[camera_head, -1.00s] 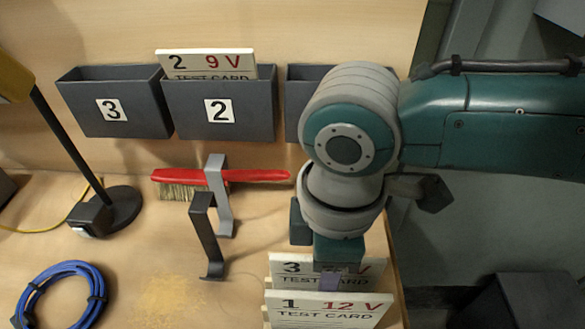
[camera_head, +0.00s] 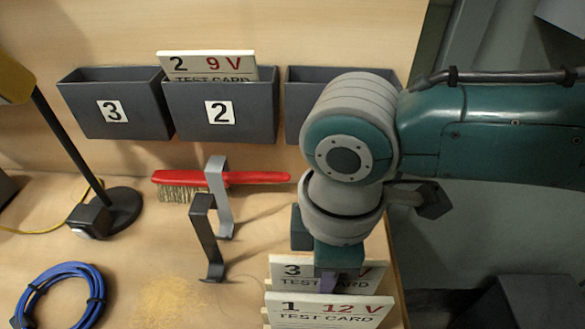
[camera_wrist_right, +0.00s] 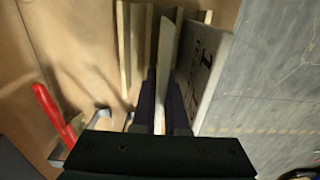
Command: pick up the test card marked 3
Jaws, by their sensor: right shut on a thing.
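The test card marked 3 (camera_head: 288,272) stands upright at the lower right of the head view, behind the card marked 1 (camera_head: 330,309). My right gripper (camera_head: 327,284) points down at the top of card 3 and is shut on it, covering part of its print. In the right wrist view, the pale card (camera_wrist_right: 165,55) runs edge-on between the two dark fingers of the gripper (camera_wrist_right: 166,108). Card 1 (camera_wrist_right: 210,75) stands close beside it on the right. The lower ends of the cards are hidden. My left gripper is not in view.
Dark wall bins marked 3 (camera_head: 80,90) and 2 (camera_head: 245,120) hang at the back; bin 2 holds a 9 V card (camera_head: 205,63). A third bin (camera_head: 300,90) is partly hidden by my arm. A red brush (camera_head: 250,178), metal hooks (camera_head: 205,240), blue cable (camera_head: 50,275) and lamp (camera_head: 118,208) lie left.

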